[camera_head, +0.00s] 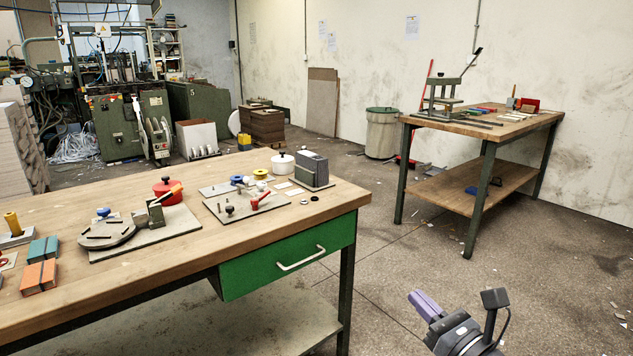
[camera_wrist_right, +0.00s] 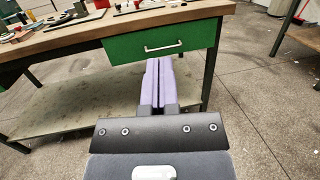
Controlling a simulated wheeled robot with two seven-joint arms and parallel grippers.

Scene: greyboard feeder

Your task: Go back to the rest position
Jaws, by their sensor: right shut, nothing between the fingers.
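My right gripper (camera_head: 425,303) is at the lower right of the head view, over the floor beside the near bench. Its purple fingers are shut together with nothing between them. In the right wrist view my right gripper (camera_wrist_right: 158,68) points toward the bench, with its fingers side by side in front of the green drawer (camera_wrist_right: 165,42). It looks apart from the bench. My left gripper is not in view.
The near wooden bench (camera_head: 130,276) carries fixtures, a red pot (camera_head: 166,190), orange (camera_head: 38,277) and teal boxes, and small parts. A second bench (camera_head: 540,118) stands at the right. A grey bin (camera_head: 382,134) stands behind. The floor between the benches is mostly clear.

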